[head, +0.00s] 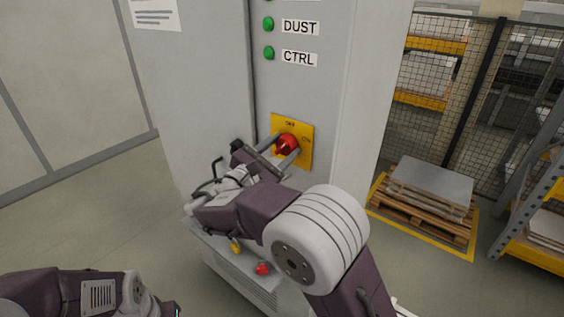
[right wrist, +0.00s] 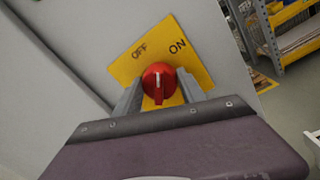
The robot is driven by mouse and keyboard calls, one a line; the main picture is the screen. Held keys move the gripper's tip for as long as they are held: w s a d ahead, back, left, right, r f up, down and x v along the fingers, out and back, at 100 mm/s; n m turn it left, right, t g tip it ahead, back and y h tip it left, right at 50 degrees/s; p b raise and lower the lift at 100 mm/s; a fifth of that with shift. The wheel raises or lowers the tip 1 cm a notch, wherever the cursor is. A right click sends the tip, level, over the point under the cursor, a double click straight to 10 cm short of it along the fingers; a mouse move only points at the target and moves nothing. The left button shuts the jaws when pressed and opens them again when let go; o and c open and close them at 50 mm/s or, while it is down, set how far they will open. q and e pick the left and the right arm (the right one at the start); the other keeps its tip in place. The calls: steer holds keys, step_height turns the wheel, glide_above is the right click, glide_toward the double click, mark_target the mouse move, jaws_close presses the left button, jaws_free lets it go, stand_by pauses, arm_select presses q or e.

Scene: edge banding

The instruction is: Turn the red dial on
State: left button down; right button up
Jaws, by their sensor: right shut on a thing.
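The red dial (head: 286,143) sits on a yellow plate (head: 306,158) on the front of a grey cabinet. In the right wrist view the dial (right wrist: 158,84) has a white mark pointing up in the picture, between the words OFF and ON on the plate (right wrist: 190,62). My right gripper (head: 281,151) is at the plate, with its two fingers on either side of the dial, shut on it. The fingers (right wrist: 158,96) also show in the right wrist view. My left arm shows at the lower left of the head view; its fingers are not visible.
Green lamps labelled DUST (head: 268,23) and CTRL (head: 269,53) are above the plate. A lower box with a yellow knob (head: 235,246) and a red button (head: 263,268) lies below my right arm. A loaded pallet (head: 425,205) and mesh fence are at right. Floor at left is clear.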

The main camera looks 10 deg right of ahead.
steer(key=m+b, duration=0.5)
steer(key=b, duration=0.1)
steer(key=m+b, duration=0.3)
steer(key=shift+f+m+h+b, duration=0.3)
steer(key=shift+f+b, duration=0.05)
steer(key=shift+b, duration=0.05)
steer(key=shift+r+m+g+b, duration=0.2)
steer(key=shift+m+g+b, duration=0.1)
steer(key=shift+m+b, duration=1)
steer(key=o, duration=1.4)
steer(key=shift+c, duration=0.2)
steer(key=v, duration=0.8)
steer(key=shift+s+a, duration=0.2)
steer(key=shift+a, duration=0.15)
steer(key=shift+f, duration=0.1)
